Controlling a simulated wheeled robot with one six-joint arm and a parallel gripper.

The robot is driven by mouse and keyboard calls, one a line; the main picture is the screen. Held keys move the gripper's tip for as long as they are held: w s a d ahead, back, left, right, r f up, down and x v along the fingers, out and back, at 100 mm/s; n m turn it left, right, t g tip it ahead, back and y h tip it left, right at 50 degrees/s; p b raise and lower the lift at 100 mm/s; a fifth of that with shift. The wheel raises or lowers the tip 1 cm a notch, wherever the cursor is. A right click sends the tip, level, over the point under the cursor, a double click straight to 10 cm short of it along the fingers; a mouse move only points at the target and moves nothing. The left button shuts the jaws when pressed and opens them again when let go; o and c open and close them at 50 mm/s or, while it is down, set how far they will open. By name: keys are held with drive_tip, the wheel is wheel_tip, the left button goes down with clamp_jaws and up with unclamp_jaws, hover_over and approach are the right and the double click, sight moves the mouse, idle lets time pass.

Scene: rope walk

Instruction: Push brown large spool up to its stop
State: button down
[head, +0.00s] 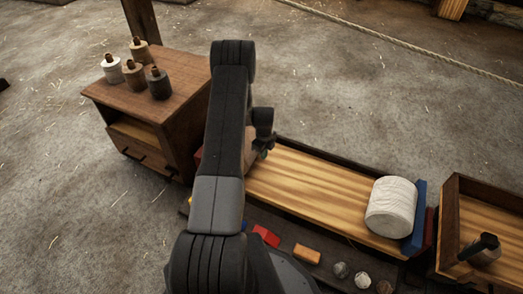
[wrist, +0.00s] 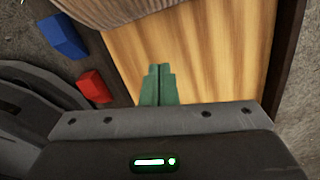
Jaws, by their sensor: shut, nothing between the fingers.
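The brown large spool is mostly hidden behind my arm in the head view; only a brownish sliver (head: 249,150) shows. In the wrist view a pale, tan-grey edge (wrist: 150,7) at the top, probably this spool, lies beyond my fingertips with bare wood between. My gripper (wrist: 159,68) is shut and empty, its green fingers over the wooden bed (wrist: 205,60). In the head view my gripper (head: 263,154) is low at the bed's left part. A red piece (head: 198,158) shows at the bed's left end, left of my arm.
A white large spool (head: 391,207) lies at the bed's right end beside blue (head: 416,215) and red (head: 429,229) upright pieces. Small blocks and balls lie in a tray along the near side. A cabinet (head: 165,95) with small spools stands left; an open box (head: 490,215) stands right.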

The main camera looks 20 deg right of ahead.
sight(250, 153)
drive_tip(key=w+a+f+b, duration=0.2)
drive_tip(key=w+f, duration=0.1)
drive_tip(key=f, duration=0.2)
drive_tip(key=shift+w, duration=0.25)
drive_tip(key=w+a+b, duration=0.2)
drive_tip(key=w, duration=0.1)
drive_tip(key=shift+f, duration=0.2)
drive_tip(key=shift+w+r, duration=0.15)
